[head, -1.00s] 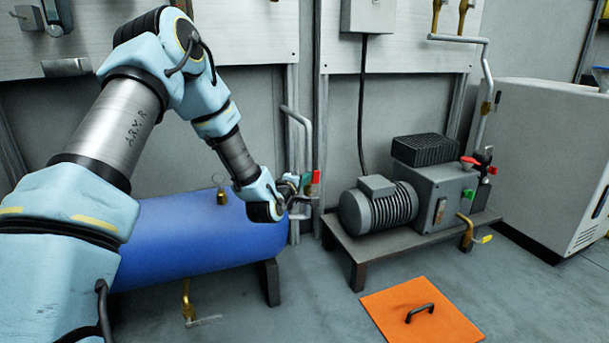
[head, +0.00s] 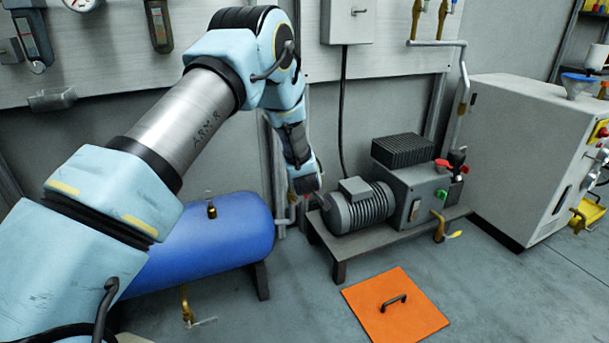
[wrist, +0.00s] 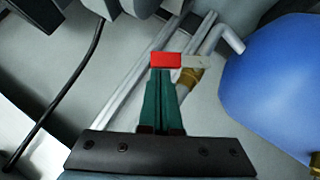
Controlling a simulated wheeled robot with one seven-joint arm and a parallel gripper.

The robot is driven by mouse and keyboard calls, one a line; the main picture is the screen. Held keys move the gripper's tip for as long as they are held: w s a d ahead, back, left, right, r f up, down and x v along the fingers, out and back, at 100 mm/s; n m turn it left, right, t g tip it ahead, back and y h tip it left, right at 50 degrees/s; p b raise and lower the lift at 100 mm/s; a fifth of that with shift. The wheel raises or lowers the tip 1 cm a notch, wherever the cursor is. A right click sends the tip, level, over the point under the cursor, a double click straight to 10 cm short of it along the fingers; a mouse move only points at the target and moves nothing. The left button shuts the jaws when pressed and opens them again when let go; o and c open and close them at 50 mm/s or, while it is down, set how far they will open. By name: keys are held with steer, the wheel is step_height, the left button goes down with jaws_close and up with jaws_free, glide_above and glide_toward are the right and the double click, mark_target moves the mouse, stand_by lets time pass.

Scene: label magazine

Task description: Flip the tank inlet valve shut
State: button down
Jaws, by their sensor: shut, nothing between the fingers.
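The tank inlet valve shows in the wrist view as a brass body (wrist: 190,80) with a flat grey lever (wrist: 197,62) ending in a red grip (wrist: 166,60). My gripper (wrist: 163,76) is shut and empty, its green fingers side by side. The fingertips overlap the near edge of the red grip; I cannot tell if they touch it. The blue tank (wrist: 285,85) is to the right there, and at lower left in the head view (head: 215,240). In the head view, my arm's end hides the valve, and the fingers are not clear.
The pump motor (head: 360,205) on its low bench (head: 345,250) stands close right of my arm's end. Pipes (wrist: 130,85) run along the wall behind the valve. An orange floor plate (head: 375,325) with a handle lies in front. A grey cabinet (head: 525,150) is at right.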

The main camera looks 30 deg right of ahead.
steer(key=shift+s+d+f+m+y+p, duration=0.1)
steer(key=shift+d+f+m+y+p, duration=0.4)
steer(key=shift+d+y+p, duration=0.35)
steer(key=shift+a+r+p, duration=0.1)
steer(key=shift+r+p, duration=0.65)
steer(key=shift+r, duration=0.05)
